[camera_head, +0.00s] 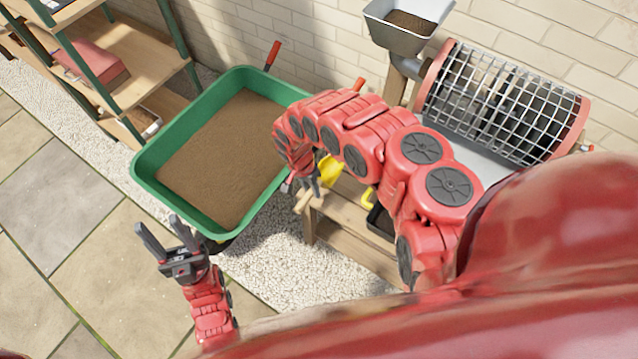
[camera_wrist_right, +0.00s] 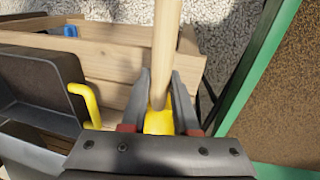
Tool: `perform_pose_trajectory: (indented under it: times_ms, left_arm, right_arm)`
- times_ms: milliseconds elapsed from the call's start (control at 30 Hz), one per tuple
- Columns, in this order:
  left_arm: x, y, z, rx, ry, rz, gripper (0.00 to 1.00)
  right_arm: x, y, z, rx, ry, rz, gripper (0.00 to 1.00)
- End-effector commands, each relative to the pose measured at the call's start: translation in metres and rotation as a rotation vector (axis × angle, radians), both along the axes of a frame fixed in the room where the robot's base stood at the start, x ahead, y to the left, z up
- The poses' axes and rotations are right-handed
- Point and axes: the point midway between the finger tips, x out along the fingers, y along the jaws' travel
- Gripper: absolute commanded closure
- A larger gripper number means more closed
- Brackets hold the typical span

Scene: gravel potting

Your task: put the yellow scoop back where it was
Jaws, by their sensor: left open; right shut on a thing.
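The yellow scoop (camera_head: 331,171) is at my right gripper (camera_head: 303,188), between the green tub and the wooden bench. In the right wrist view, my right gripper (camera_wrist_right: 162,78) is shut on it. The scoop's yellow part (camera_wrist_right: 158,122) shows between the fingers, and a pale wooden rod, seemingly its handle, runs up from there. Much of the scoop is hidden by the fingers and arm. My left gripper (camera_head: 158,228) is open and empty, in front of the tub's near left corner.
The green tub (camera_head: 152,172) holds brown soil. A wooden bench (camera_head: 350,215) stands right of it, with a dark container (camera_wrist_right: 40,85) and a yellow handle (camera_wrist_right: 84,100). A sieve drum (camera_head: 500,105), grey hopper (camera_head: 405,38) and shelf (camera_head: 150,65) stand behind. Paving at left is clear.

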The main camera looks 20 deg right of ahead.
Motion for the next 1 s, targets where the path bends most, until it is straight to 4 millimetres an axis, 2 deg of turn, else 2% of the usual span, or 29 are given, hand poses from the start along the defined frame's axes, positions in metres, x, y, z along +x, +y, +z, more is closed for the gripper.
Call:
perform_pose_trajectory:
  times_ms: [133, 500, 800, 1000]
  left_arm:
    - [0.0, 0.0, 0.0, 0.0, 0.0, 0.0, 0.5]
    - [0.0, 0.0, -0.001, 0.0, 0.0, 0.0, 0.5]
    - [0.0, 0.0, -0.01, 0.0, 0.0, 0.0, 0.5]
    - [0.0, 0.0, -0.01, 0.0, 0.0, 0.0, 0.5]
  right_arm:
    - [0.018, -0.016, -0.003, 0.002, -0.005, -0.002, 1.0]
    - [0.03, -0.033, -0.005, -0.001, -0.001, -0.001, 1.0]
    - [0.028, -0.03, -0.038, 0.001, 0.001, 0.001, 1.0]
    - [0.03, -0.032, -0.039, -0.002, 0.0, 0.001, 1.0]
